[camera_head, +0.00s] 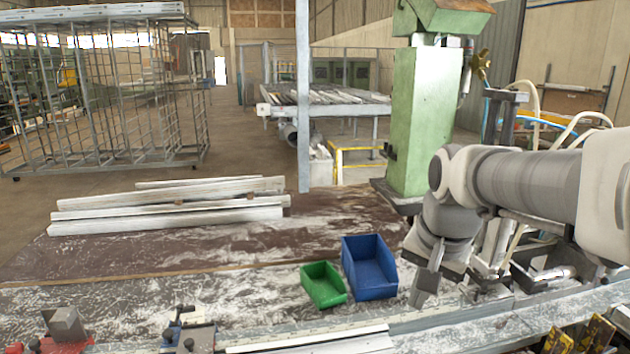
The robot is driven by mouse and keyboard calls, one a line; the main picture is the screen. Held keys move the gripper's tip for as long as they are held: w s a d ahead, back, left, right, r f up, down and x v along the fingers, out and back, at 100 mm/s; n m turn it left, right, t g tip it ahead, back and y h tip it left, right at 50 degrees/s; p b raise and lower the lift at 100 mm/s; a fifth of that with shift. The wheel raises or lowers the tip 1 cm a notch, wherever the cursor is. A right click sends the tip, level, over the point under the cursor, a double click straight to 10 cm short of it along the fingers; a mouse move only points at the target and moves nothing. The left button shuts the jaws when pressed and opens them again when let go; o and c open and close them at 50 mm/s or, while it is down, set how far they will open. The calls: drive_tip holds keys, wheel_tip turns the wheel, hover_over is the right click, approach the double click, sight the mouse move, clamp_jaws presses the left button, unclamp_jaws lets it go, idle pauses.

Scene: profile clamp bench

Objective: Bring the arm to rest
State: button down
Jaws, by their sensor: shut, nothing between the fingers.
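My arm reaches in from the right edge and bends down at the wrist. My gripper (420,298) points down over the bench (130,308), just right of the blue bin. Its fingers are together, with nothing between them. I cannot tell how far its tips are above the bench top.
A blue bin (369,268) and a smaller green bin (323,285) stand left of my gripper. Clamps (188,330) line the front edge. Pale profiles (170,205) lie at the back left. A green machine column (420,120) rises behind my wrist. The bench's middle left is clear.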

drive_tip(key=s+a+f+n+t, duration=0.1)
drive_tip(key=s+n, duration=0.5)
drive_tip(key=s, duration=0.7)
drive_tip(key=shift+s+a+f+n+t, duration=0.25)
drive_tip(key=shift+s+a+n+t, duration=0.15)
drive_tip(key=shift+t, duration=0.3)
